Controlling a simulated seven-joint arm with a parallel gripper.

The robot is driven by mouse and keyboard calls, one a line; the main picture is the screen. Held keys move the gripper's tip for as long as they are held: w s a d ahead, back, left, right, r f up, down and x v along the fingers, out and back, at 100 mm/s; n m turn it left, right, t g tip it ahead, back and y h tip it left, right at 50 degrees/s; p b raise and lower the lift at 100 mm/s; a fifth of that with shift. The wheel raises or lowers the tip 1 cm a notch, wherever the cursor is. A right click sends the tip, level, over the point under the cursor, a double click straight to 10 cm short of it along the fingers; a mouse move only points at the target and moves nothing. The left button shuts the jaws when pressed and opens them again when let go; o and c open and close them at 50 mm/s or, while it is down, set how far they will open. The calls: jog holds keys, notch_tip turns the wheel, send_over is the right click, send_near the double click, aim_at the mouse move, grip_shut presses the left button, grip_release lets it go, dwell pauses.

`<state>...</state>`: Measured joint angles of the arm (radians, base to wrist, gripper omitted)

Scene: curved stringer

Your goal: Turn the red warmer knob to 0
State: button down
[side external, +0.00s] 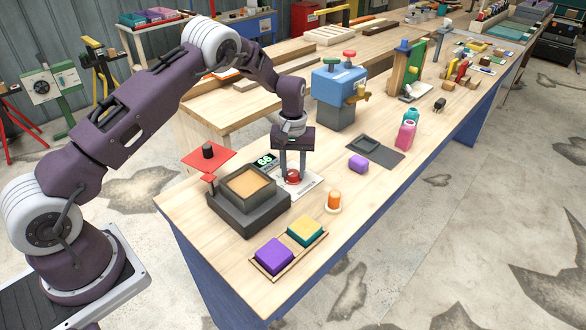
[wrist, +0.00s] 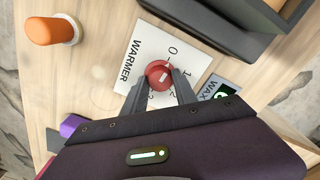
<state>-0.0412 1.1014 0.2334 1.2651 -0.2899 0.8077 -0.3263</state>
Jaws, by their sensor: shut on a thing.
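The red warmer knob (wrist: 159,72) sits on a white plate (wrist: 140,50) printed "WARMER", with numbers around the knob. The 0 is on the side away from my gripper in the wrist view. The knob has a white mark on top; which number it points at is hard to tell. My gripper (wrist: 160,80) points down and its two fingers are closed on the knob from both sides.
A dark warmer box (side external: 240,215) with a tan square top stands left of the plate, beside a display (side external: 265,160) with green digits.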

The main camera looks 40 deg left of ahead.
jog(key=shift+n, duration=0.5)
dwell(0.3)
jog(key=c, duration=1)
grip_release()
jog(key=shift+o, duration=0.2)
